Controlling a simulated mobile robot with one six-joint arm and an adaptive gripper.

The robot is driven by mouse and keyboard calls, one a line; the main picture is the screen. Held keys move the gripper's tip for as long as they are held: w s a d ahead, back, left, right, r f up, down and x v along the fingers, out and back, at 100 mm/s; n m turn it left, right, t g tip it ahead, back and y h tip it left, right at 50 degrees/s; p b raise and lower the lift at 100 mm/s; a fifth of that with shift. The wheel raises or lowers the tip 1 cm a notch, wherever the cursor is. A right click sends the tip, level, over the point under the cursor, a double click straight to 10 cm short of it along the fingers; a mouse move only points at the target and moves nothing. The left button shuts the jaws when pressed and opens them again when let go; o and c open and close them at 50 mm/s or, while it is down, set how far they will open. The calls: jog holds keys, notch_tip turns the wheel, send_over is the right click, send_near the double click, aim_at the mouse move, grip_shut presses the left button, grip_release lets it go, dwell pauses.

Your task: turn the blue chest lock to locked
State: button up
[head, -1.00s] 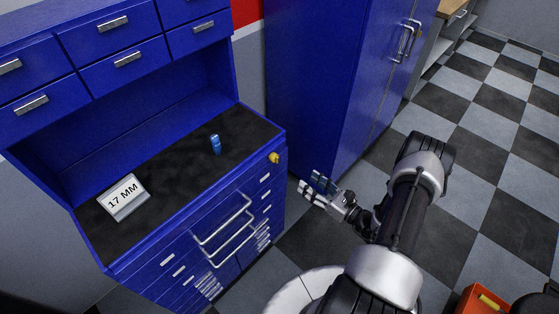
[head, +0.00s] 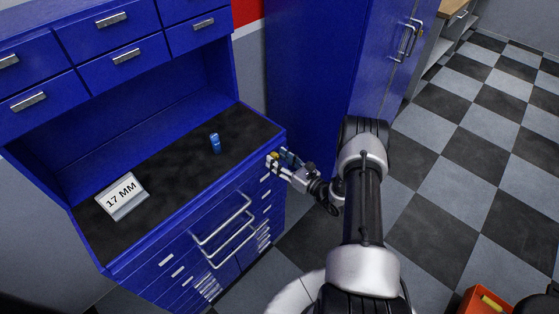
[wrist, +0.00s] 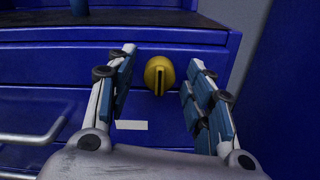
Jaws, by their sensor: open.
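The blue chest (head: 158,250) stands at the left in the head view. Its lock is a yellow knob on the upper right of the front face, clear in the wrist view as a yellow lock knob (wrist: 159,75) with an upright dark slot. My gripper (head: 280,160) is at the chest's front right corner, at the lock. In the wrist view my gripper (wrist: 160,90) is open, with one blue-padded finger on each side of the knob. The fingers appear apart from the knob. In the head view the fingers partly cover the lock.
On the black top stand a small blue can (head: 215,143) and a "17 MM" sign (head: 122,196). Drawer handles (head: 222,228) jut from the chest front. A tall blue cabinet (head: 320,80) stands close behind at the right. Checkered floor (head: 470,180) is open further right.

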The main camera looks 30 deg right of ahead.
jog(key=shift+c, duration=0.3)
jog(key=c, duration=1)
jog(key=shift+m, duration=0.4)
jog(key=m+b, duration=0.4)
jog(key=m, duration=1.3)
jog(key=shift+d+f+b, duration=0.1)
jog(key=shift+f+b, duration=0.05)
jog(key=shift+b, duration=0.2)
